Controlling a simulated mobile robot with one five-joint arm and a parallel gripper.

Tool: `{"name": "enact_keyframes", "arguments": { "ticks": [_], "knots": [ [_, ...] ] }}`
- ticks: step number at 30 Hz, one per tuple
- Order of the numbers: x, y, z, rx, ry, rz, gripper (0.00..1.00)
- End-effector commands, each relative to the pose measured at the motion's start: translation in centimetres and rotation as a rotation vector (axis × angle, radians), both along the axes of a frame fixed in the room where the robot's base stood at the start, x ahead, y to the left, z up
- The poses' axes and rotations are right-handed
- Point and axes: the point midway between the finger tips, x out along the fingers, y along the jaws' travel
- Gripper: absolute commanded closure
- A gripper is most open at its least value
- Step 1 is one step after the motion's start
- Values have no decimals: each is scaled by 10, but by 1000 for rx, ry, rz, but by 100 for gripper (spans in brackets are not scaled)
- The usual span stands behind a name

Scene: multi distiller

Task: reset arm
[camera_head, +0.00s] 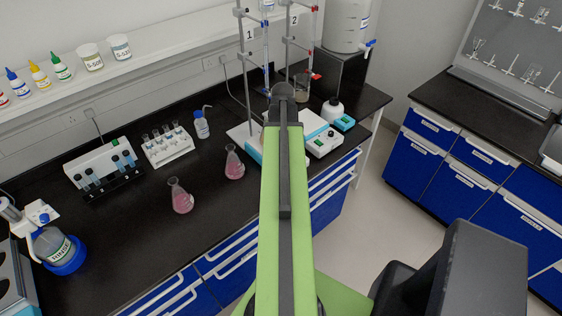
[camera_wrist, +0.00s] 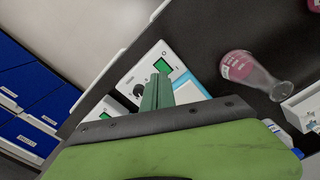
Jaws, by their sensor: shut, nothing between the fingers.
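My green arm stretches forward from the bottom middle of the head view, over the front edge of the black bench (camera_head: 110,240). My gripper (camera_wrist: 157,92) shows in the wrist view as two green fingers closed together, with nothing between them. In that view the fingertips overlap the white and blue stirrer device with a green screen (camera_wrist: 160,65); I cannot tell the height between them. In the head view the gripper itself is hidden by the arm.
Two pink flasks (camera_head: 181,197) (camera_head: 234,163) stand on the bench left of my arm. Burette stands (camera_head: 248,70) rise near the arm's far end. A tube rack (camera_head: 167,146), a wash bottle (camera_head: 201,125) and a large dispenser (camera_head: 345,25) stand farther back. Open floor (camera_head: 375,200) lies right.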

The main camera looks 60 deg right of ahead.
Motion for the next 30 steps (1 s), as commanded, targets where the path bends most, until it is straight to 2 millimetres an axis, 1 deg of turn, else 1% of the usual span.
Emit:
{"name": "enact_keyframes", "arguments": {
  "ticks": [1, 14, 16, 17, 20, 21, 23, 24, 26, 27, 29, 30],
  "knots": [
    [0, 0, 5, 0, 0, 0, 100],
    [0, 0, 2, 0, 0, 1, 100],
    [6, 5, 2, 0, 0, 12, 100],
    [13, 11, 1, 0, 0, 25, 100],
    [54, 48, -2, 1, -1, 104, 100],
    [75, 71, -4, 1, -1, 150, 100],
    [109, 113, -7, 0, 0, 228, 100],
    [130, 142, -8, 0, 0, 280, 100],
    [156, 188, -11, 0, 0, 359, 100],
    [172, 220, -12, 0, 0, 410, 100],
    [190, 267, -14, 0, 0, 486, 100],
    [199, 295, -16, 0, 0, 531, 100]
  ]
}}
